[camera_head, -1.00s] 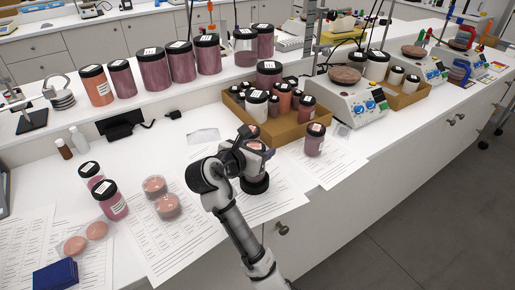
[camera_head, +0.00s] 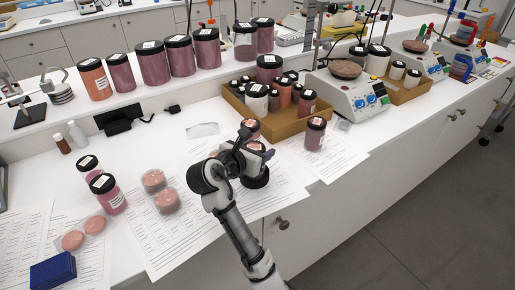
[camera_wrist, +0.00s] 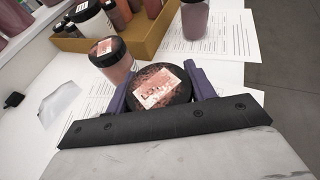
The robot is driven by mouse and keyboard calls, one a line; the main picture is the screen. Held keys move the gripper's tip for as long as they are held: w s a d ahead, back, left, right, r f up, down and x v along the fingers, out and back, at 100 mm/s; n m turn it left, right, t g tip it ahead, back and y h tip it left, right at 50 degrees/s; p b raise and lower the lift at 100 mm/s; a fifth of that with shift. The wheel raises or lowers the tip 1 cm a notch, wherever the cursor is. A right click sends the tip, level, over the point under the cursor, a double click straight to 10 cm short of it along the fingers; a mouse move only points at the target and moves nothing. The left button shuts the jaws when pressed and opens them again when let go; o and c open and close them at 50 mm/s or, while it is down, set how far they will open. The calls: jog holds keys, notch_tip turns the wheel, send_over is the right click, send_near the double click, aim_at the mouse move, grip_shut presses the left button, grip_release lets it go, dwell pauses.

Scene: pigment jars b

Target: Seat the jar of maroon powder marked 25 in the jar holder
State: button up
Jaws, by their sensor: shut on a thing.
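My gripper (camera_head: 262,150) is over the papers on the bench, in front of the cardboard tray. In the wrist view, its two purple fingers (camera_wrist: 160,92) are shut on a jar with a dark lid (camera_wrist: 178,97). The lid has a pinkish, speckled top and a white label, whose number I cannot read. The jar's body is hidden below the lid, and in the head view my arm covers most of it. A black round piece (camera_head: 256,182) shows just below my gripper; I cannot tell whether it is the jar holder, or whether the jar touches it.
Another labelled jar (camera_wrist: 113,64) stands close left of the held one. A lone jar (camera_head: 315,134) stands to the right on paper. The cardboard tray (camera_head: 281,137) of jars is behind. Petri dishes (camera_head: 166,201) and two jars (camera_head: 108,193) are at left.

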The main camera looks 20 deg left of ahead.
jog(key=shift+f, duration=0.35)
jog(key=o, duration=1.1)
jog(key=shift+o, duration=0.2)
jog(key=shift+s, duration=0.1)
jog(key=v, duration=1.3)
jog(key=shift+s, duration=0.25)
jog(key=shift+a+r, duration=0.1)
